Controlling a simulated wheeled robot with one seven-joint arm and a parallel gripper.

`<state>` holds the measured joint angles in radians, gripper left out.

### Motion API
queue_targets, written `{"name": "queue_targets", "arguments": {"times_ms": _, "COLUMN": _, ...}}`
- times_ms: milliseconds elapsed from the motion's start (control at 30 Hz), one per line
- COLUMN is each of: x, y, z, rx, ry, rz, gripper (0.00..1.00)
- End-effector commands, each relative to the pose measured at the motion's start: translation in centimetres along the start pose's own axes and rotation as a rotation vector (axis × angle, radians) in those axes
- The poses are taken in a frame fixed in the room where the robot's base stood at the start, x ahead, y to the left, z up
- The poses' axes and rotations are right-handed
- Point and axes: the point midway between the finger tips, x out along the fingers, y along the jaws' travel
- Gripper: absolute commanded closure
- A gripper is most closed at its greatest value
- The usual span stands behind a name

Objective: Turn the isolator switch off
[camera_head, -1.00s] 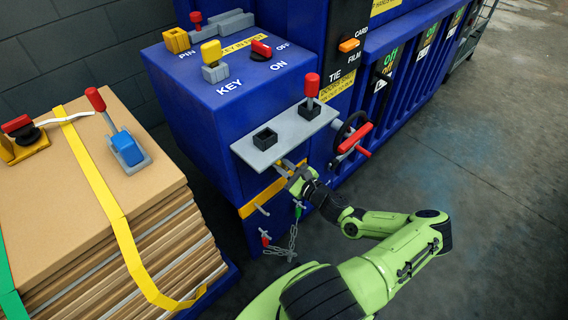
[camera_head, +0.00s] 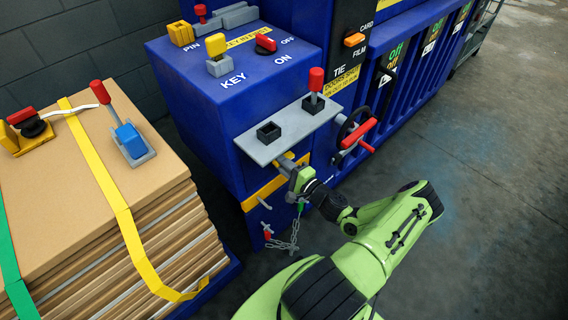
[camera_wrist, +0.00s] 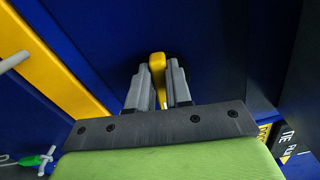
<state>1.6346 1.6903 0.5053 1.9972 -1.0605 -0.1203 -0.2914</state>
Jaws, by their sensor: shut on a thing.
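My gripper (camera_head: 287,168) is under the grey shelf at the front of the blue cabinet. It is shut on a yellow handle (camera_wrist: 157,66), which stands between the two grey fingers in the wrist view. The handle's dark base against the blue panel is partly hidden by the fingers. On the cabinet's sloping top is a red rotary switch (camera_head: 265,42) with ON and OFF labels beside it, well apart from my gripper. No label naming the isolator switch is readable, so I cannot tell by name which of these it is.
The grey shelf (camera_head: 262,153) overhangs my gripper and carries a red lever (camera_head: 316,85). A handwheel with a red handle (camera_head: 358,133) is to the right. A chain (camera_head: 284,245) hangs below. Strapped cardboard (camera_head: 60,160) stands left. Floor at right is clear.

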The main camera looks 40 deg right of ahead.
Motion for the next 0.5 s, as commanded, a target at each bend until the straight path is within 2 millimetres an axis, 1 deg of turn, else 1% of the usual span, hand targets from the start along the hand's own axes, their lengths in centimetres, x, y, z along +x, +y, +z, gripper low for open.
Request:
{"name": "queue_targets", "arguments": {"times_ms": 233, "x": 0.02, "y": 0.29, "z": -0.03, "rx": -0.138, "ry": 0.0, "rz": 0.001, "gripper": 1.0}}
{"name": "queue_targets", "arguments": {"times_ms": 500, "x": 0.02, "y": 0.43, "z": -0.05, "rx": -0.207, "ry": 0.0, "rz": 0.001, "gripper": 1.0}}
